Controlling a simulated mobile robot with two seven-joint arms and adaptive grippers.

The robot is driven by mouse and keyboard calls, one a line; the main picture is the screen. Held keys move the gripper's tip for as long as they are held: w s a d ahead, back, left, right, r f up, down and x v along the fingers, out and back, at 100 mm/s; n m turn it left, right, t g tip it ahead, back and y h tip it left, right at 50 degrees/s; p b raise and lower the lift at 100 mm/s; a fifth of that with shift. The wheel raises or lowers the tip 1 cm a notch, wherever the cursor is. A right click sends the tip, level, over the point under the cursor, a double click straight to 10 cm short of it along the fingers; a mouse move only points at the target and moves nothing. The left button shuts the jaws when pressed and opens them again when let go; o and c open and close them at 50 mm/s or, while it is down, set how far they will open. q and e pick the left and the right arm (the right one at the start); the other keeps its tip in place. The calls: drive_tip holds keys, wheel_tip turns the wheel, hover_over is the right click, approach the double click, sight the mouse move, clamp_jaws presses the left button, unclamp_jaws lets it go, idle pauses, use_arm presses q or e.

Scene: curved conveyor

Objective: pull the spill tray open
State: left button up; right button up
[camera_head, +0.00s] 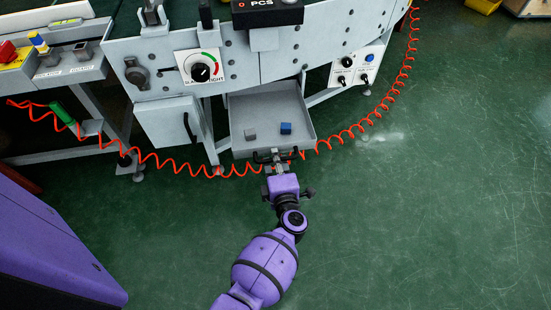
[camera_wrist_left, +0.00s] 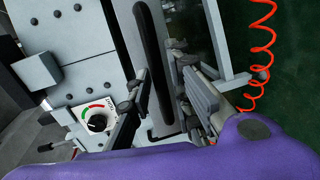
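The spill tray (camera_head: 246,104) is a grey metal drawer under the conveyor. In the head view it stands pulled out, its inside showing, with a small grey cube (camera_head: 250,134) and a blue cube (camera_head: 286,128) on its floor. Its black bar handle (camera_wrist_left: 153,60) is on the front face. My left gripper (camera_head: 278,158) is at this handle, at the middle of the tray's front. In the wrist view its fingers (camera_wrist_left: 163,92) stand apart on either side of the handle, with a gap beside the bar. My right gripper is not in view.
A grey cabinet door (camera_head: 168,130) with a black handle is left of the tray. A red coiled hose (camera_head: 343,136) runs past the tray's front. A dial (camera_head: 200,72) sits above, and a switch box (camera_head: 356,68) is to the right. Green floor at right is clear.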

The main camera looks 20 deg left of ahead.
use_arm(q)
drive_tip(key=shift+o, duration=0.2)
drive_tip(key=shift+s+d, duration=0.2)
drive_tip(key=shift+s, duration=0.05)
drive_tip(key=v, duration=1.1)
drive_tip(key=shift+s, duration=0.2)
drive_tip(key=shift+d, duration=0.15)
